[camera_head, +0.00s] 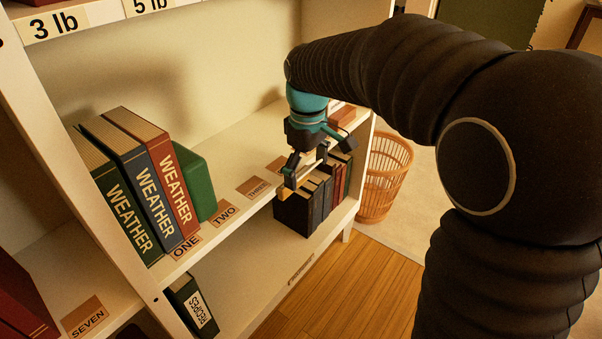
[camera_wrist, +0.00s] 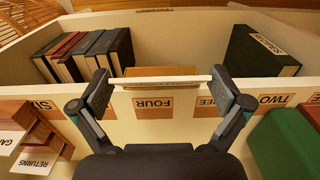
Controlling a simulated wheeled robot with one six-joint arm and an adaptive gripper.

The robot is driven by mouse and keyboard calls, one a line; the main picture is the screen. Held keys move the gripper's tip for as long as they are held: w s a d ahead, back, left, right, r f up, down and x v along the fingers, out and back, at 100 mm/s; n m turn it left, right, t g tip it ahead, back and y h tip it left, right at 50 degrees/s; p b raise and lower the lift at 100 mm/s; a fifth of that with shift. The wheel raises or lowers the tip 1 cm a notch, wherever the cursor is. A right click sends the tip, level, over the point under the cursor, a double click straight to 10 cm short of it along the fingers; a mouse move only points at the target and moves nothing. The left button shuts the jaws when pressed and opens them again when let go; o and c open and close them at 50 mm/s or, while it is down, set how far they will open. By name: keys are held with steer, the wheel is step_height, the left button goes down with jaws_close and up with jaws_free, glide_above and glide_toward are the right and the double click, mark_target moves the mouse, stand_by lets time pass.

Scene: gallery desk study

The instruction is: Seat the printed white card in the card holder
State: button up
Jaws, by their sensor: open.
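My gripper (camera_head: 300,180) is over the front edge of the shelf, and its two fingers stand wide apart in the wrist view (camera_wrist: 160,95). A thin white strip, which looks like the printed white card seen edge-on (camera_wrist: 160,83), spans the gap between the fingertips. Its print does not show. A tan wooden piece, which looks like the card holder (camera_wrist: 160,72), lies just beyond the strip at the shelf's front edge, by the FOUR label (camera_wrist: 153,104). I cannot tell whether the card sits in it or is apart from it.
WEATHER books (camera_head: 145,185) and a green block (camera_head: 194,180) stand on the shelf at left. Dark books (camera_head: 312,210) stand below my gripper. Wooden blocks with white GAMES and RETURNS cards (camera_wrist: 35,160) are nearby. A wicker basket (camera_head: 385,180) stands on the floor.

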steer(key=shift+c, duration=0.3)
steer(key=c, duration=0.4)
steer(key=shift+c, duration=0.5)
